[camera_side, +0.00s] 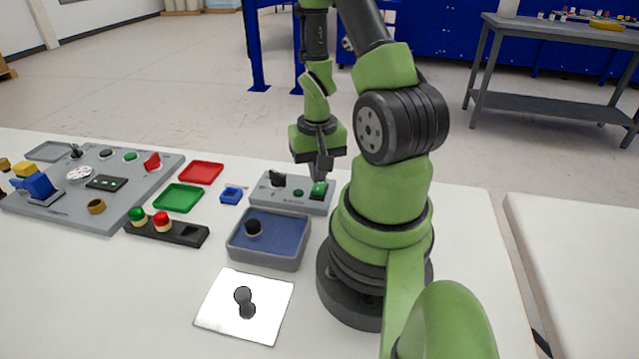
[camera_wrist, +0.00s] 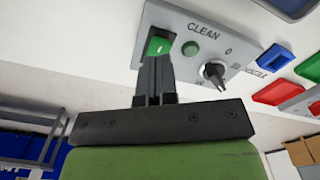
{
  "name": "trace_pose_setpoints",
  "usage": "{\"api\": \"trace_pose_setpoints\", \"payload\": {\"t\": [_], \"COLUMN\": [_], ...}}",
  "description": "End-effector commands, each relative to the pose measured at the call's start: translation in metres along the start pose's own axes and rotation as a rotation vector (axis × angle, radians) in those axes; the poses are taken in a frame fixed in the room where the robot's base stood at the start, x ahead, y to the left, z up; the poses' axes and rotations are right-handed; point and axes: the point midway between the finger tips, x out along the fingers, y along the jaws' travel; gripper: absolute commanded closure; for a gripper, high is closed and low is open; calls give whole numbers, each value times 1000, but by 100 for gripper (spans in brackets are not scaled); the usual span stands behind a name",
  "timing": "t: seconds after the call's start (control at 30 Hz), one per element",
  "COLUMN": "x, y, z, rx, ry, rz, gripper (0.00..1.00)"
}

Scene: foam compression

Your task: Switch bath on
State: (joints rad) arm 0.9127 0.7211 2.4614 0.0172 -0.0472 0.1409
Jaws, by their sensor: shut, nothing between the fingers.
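The grey control box (camera_side: 290,205) stands behind the blue-floored bath tray (camera_side: 290,238). It also shows in the wrist view (camera_wrist: 208,18), with the word CLEAN on it. It carries a green rocker switch (camera_wrist: 158,44), a small round green lamp (camera_wrist: 190,47) and a black knob (camera_wrist: 214,72). My gripper (camera_wrist: 158,60) is shut and empty, its fingertips at the near edge of the green switch. In the side view my gripper (camera_side: 322,176) points down just over that switch (camera_side: 318,190). I cannot tell whether the tips touch it. The fingers hide part of the switch.
A black round piece (camera_side: 254,228) is in the bath tray. A white plate (camera_side: 222,310) with a black knobbed piece (camera_side: 244,300) lies in front. Left are a blue block (camera_side: 231,195), green (camera_side: 178,198) and red (camera_side: 201,173) trays, a black rack (camera_side: 185,232) and a grey panel (camera_side: 125,185).

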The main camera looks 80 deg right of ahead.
Motion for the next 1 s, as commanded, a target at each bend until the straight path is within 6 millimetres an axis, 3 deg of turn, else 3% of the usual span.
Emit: {"api": "trace_pose_setpoints", "payload": {"t": [1.0], "x": [8], "y": [0], "z": [0], "rx": [0], "ry": [-1], "rz": [0], "gripper": [100]}}
